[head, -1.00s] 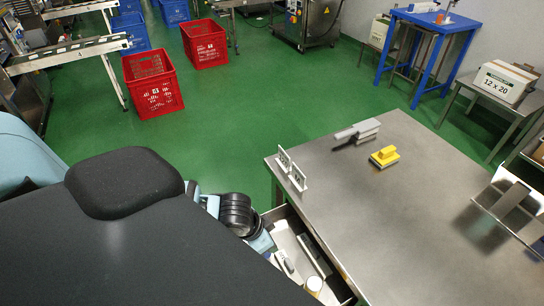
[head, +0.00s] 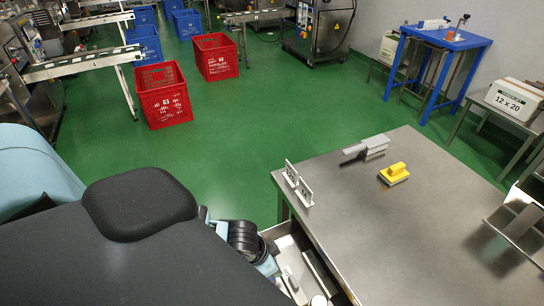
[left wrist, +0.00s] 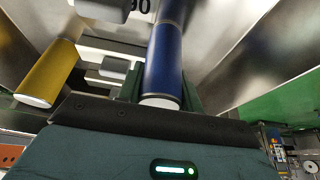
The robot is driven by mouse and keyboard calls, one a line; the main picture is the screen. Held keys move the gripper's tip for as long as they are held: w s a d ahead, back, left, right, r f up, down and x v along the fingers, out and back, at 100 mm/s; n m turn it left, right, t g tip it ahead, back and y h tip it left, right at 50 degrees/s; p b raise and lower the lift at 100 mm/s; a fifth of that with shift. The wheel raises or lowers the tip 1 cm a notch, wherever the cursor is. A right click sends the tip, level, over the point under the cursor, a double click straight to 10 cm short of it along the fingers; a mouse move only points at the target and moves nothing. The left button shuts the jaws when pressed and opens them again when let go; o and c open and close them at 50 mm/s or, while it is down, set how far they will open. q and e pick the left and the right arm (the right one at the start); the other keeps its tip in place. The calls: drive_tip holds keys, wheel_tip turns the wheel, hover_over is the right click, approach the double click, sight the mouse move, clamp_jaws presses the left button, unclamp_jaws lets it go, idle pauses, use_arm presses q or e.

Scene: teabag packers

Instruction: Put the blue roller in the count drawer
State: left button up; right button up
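The blue roller (left wrist: 163,65), with a white end, shows in the middle of the left wrist view, just beyond the dark edge of my left gripper's body. Dark green parts flank it. I cannot tell whether my left gripper's fingers touch or hold it. In the head view my left arm's dark wrist reaches the open drawer (head: 340,297) at the near left side of the steel table. I cannot make out the blue roller or the left fingertips there. My right gripper is not in view.
A yellow roller (left wrist: 50,75) lies left of the blue one in the wrist view. The steel table (head: 400,240) carries a yellow-handled block (head: 394,173), a grey tool (head: 367,148) and white upright plates (head: 298,183). Red crates (head: 163,94) stand on the open green floor.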

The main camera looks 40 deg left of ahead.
use_arm(q)
drive_tip(key=o, duration=0.4)
drive_tip(key=shift+s+a+r, duration=0.1)
drive_tip(key=shift+r, duration=0.45)
drive_tip(key=shift+p+v, duration=0.95)
drive_tip(key=shift+v, duration=4.65)
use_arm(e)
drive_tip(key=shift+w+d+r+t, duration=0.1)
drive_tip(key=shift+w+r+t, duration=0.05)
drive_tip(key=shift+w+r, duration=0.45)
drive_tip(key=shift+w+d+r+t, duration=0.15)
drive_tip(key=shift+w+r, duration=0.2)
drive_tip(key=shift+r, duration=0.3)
